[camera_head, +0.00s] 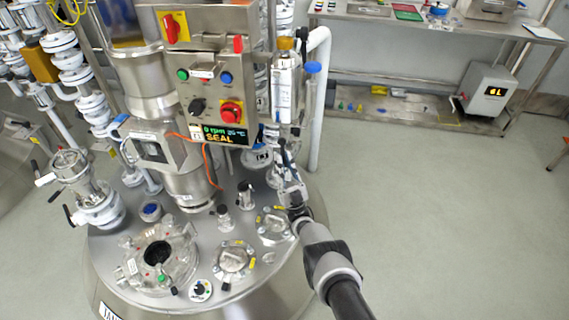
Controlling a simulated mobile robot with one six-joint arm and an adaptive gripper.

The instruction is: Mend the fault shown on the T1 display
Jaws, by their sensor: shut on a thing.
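The T1 display (224,135) is lit at the bottom of the metal control box on the reactor. It reads "0 rpm 25 °C" with "SEAL" below in orange. An upright cylindrical vessel (286,90) with a pale label, a seal pot by its look, stands right of the box. My gripper (284,152) is just below this vessel, over the right side of the reactor lid. It is shut on a small part that its fingers largely hide; I cannot tell exactly what it is.
The reactor lid (205,262) carries a round port (158,254), several fittings and a small dial (201,290). A steel bench (430,25) and a box reading "6L" (487,94) stand at the back right.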

